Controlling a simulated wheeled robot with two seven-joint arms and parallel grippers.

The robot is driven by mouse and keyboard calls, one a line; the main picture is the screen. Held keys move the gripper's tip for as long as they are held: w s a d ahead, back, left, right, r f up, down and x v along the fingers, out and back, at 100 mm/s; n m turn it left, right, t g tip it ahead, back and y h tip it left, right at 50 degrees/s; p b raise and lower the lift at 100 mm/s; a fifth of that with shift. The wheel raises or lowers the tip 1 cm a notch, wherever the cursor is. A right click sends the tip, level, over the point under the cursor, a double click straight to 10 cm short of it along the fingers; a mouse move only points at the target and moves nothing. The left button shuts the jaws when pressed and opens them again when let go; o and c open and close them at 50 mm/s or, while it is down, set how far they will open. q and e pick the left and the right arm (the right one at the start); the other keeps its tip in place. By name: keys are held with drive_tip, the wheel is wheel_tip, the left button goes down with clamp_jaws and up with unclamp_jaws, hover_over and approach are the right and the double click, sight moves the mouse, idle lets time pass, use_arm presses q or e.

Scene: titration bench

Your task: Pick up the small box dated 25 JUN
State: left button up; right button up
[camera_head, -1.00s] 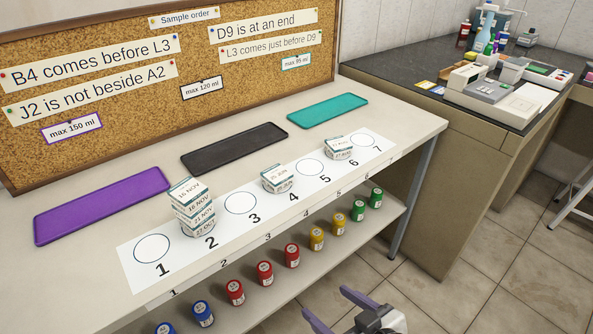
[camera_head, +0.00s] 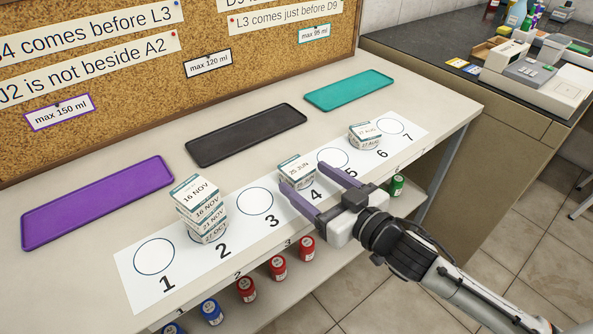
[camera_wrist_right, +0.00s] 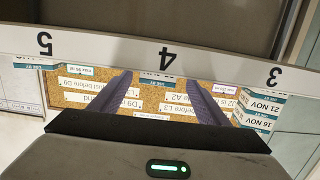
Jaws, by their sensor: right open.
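The small box dated 25 JUN (camera_head: 295,171) is white with teal bands and sits on spot 4 of the numbered white strip (camera_head: 137,290). My right gripper (camera_head: 303,178) is open and empty, coming from the front right, its two purple-grey fingers pointing at the box. In the head view its fingertips overlap the box's front edge; I cannot tell whether they touch. In the right wrist view both fingers (camera_wrist_right: 160,95) show spread, with a teal-banded edge between them. My left gripper is not in view.
A stack of dated boxes (camera_head: 202,210) stands at spot 2, and a box dated 27 AUG (camera_head: 365,136) at spot 6. Purple (camera_head: 98,202), black (camera_head: 246,134) and teal (camera_head: 349,90) trays lie behind the strip. Colored bottles (camera_head: 278,267) stand on the lower shelf.

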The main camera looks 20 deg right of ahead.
sight(296, 171)
drive_tip(key=x, duration=0.5)
drive_tip(key=shift+w+d, duration=0.1)
drive_tip(key=shift+c, duration=0.4)
drive_tip(key=c, duration=1.1)
